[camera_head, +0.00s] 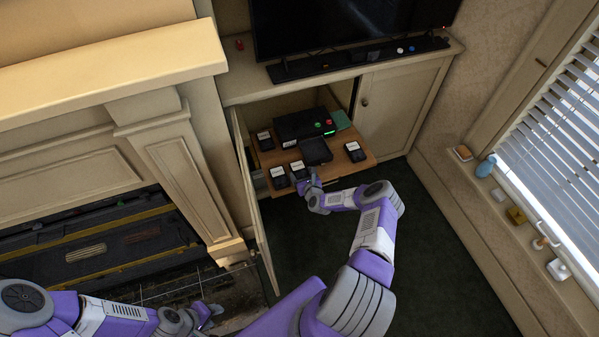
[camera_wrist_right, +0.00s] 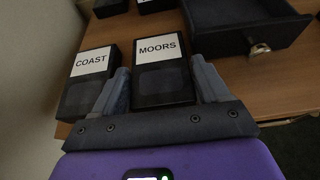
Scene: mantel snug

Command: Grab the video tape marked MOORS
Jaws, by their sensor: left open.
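The tape marked MOORS (camera_wrist_right: 162,75) is a black block with a white label, lying on the wooden shelf. In the head view it appears to be the tape (camera_head: 299,173) beside my right gripper (camera_head: 308,184), its label too small to read there. In the right wrist view my right gripper (camera_wrist_right: 163,78) has one finger on each side of the tape. I cannot tell whether the fingers press on it. The tape marked COAST (camera_wrist_right: 85,78) lies just left, outside the left finger. My left gripper (camera_head: 211,312) is open and empty, low by the fireplace.
The shelf (camera_head: 345,170) sits in an open cabinet and holds other tapes, a black open box (camera_head: 316,151) with a knob and a dark device (camera_head: 300,124) with green lights. The open door (camera_head: 253,205) stands at its left. The carpet (camera_head: 430,260) to the right is clear.

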